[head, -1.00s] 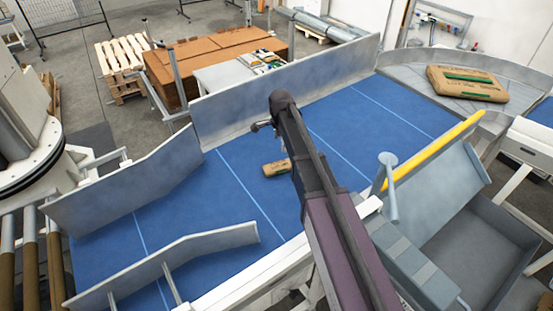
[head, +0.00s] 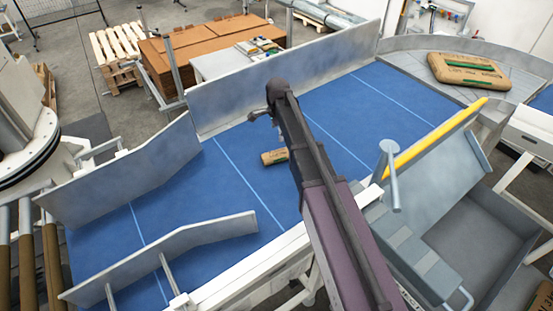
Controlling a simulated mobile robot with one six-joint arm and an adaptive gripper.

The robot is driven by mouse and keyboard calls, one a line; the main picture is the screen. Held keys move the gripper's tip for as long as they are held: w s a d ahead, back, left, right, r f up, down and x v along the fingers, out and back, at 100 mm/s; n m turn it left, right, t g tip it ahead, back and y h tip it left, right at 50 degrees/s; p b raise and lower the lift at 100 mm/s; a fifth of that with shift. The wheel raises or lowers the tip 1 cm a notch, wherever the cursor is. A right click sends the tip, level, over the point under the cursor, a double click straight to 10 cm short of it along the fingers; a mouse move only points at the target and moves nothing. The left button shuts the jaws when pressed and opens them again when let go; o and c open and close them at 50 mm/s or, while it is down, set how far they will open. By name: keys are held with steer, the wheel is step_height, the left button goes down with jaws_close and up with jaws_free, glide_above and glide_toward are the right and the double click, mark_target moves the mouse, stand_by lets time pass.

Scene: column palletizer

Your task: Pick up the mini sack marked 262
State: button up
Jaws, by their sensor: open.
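A small brown sack (head: 274,157) with a green band lies flat on the blue conveyor belt (head: 235,200), near the middle of the picture. My arm passes in front of its right end, so part of the sack is hidden. Its marking is too small to read, so I cannot tell whether it is 262. Nothing is seen touching the visible part of the sack.
A larger brown sack (head: 466,69) with a green band lies on the curved grey roller section at upper right. A tall grey side wall (head: 290,80) borders the belt's far side. A low angled guide rail (head: 170,255) stands nearer. A yellow bar (head: 435,138) is at right.

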mark_target(278, 153)
steer(key=shift+s+f+b, duration=0.1)
steer(key=shift+f+b, duration=2.95)
steer(key=shift+f, duration=0.3)
steer(key=shift+d+f+b, duration=0.1)
steer(key=shift+f+b, duration=2.5)
steer(key=shift+c, duration=0.2)
steer(key=shift+s, duration=0.1)
steer(key=c, duration=1.1)
steer(key=shift+r, duration=0.25)
step_height(278, 153, up, 4)
steer(key=p, duration=0.4)
steer(key=shift+f, duration=0.15)
steer(key=s+d, duration=0.1)
steer(key=s, duration=0.4)
steer(key=s+d, duration=0.1)
steer(key=s, duration=0.4)
steer(key=s+d+p, duration=0.1)
steer(key=s+d, duration=0.1)
steer(key=s, duration=0.3)
steer(key=shift+s+r, duration=0.2)
steer(key=shift+r, duration=0.2)
